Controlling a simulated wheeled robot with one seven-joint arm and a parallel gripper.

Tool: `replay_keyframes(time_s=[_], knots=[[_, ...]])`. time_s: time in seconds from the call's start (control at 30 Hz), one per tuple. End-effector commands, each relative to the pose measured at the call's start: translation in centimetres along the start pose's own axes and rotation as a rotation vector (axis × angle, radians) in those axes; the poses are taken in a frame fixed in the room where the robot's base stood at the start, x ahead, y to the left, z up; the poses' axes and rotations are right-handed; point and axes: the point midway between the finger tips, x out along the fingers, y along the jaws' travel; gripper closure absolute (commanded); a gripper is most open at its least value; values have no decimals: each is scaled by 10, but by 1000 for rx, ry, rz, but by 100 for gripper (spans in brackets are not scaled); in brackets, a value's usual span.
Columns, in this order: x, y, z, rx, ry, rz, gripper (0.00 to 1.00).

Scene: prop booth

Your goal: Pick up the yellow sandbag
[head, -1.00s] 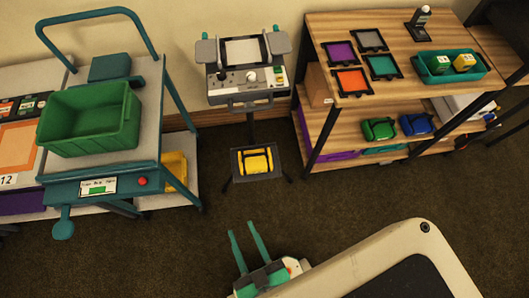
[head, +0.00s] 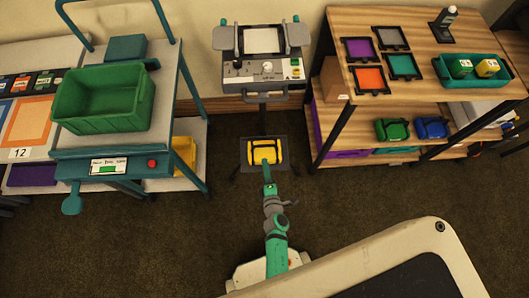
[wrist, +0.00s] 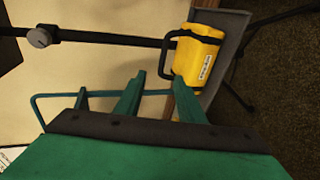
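The yellow sandbag (head: 265,150) lies on the dark square base plate (head: 247,162) at the foot of the stand. It has black straps, and a black handle loop shows in the wrist view, where the yellow bag (wrist: 207,48) is at upper right. My gripper (head: 268,187) reaches toward it from the near side. In the wrist view the two green fingers of my gripper (wrist: 159,80) are apart with nothing clearly held. The right fingertip appears close to the handle loop and the bag's lower edge; I cannot tell if they touch.
A grey control console (head: 262,65) stands above the sandbag on a thin pole. A teal cart (head: 128,170) with a green crate (head: 103,97) is on the left. A wooden shelf (head: 410,28) is on the right. The carpet between is clear.

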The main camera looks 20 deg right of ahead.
Motion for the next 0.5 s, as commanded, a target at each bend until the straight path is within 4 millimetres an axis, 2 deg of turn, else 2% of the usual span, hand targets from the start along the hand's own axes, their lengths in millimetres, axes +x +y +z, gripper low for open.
replay_keyframes(time_s=[0.03,0.2,0.5], knots=[[11,-1,5,-33,-6,-3,64],[29,-5,12,-98,-15,-12,64],[69,-6,13,-102,-15,-13,64]])
